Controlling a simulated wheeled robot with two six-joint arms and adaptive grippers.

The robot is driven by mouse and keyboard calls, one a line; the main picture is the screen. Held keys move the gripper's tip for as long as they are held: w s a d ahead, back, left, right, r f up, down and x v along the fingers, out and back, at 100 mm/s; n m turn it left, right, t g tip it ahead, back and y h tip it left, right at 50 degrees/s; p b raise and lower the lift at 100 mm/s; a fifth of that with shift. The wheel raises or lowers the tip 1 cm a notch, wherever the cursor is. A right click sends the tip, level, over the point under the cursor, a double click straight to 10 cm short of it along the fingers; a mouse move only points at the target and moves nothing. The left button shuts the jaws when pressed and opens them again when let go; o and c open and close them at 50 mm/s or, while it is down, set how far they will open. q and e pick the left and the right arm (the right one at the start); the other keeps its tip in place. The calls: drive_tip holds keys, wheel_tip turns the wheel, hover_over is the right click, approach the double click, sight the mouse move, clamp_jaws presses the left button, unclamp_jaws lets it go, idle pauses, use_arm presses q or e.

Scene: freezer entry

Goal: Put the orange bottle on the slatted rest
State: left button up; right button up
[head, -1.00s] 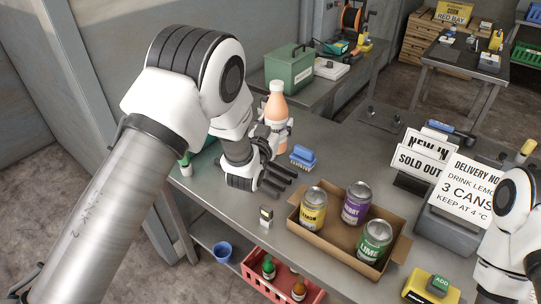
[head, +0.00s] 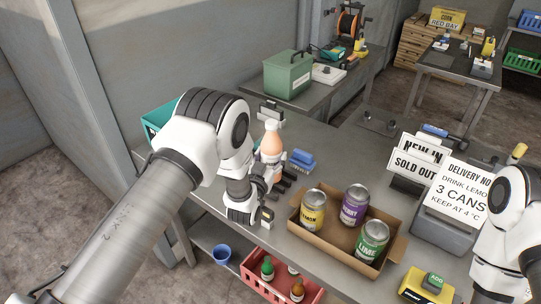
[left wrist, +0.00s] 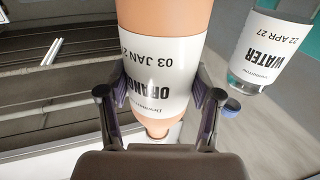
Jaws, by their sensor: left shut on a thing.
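The orange bottle (head: 271,146), with a pale cap and white label, is upright in my left gripper (head: 266,180) over the left part of the grey table. In the left wrist view, both fingers (left wrist: 158,105) press on the sides of the bottle (left wrist: 165,65), at its label, which reads upside down there. My right arm shows at the right edge; its gripper is out of view. I cannot pick out the slatted rest with certainty; a dark lined surface (left wrist: 55,95) fills the left of the wrist view. Whether the bottle touches anything below is hidden.
A cardboard box (head: 310,232) with several cans stands right of the gripper. A blue brush-like item (head: 301,160) lies beside the bottle. A water bottle (left wrist: 268,45) shows in the wrist view. A teal crate (head: 156,120) is partly behind my arm. Signs (head: 418,160) stand at right.

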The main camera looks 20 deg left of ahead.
use_arm(q)
drive_tip(key=shift+f, duration=0.25)
drive_tip(key=o, duration=1.7)
drive_tip(key=shift+w+d, duration=0.1)
drive_tip(key=shift+c, duration=0.2)
drive_tip(key=shift+r, duration=0.1)
drive_tip(key=shift+r, duration=0.15)
drive_tip(key=shift+s, duration=0.3)
drive_tip(key=s+b, duration=0.3)
drive_tip(key=s, duration=0.8)
drive_tip(key=shift+s+a, duration=0.25)
drive_tip(key=shift+s, duration=0.05)
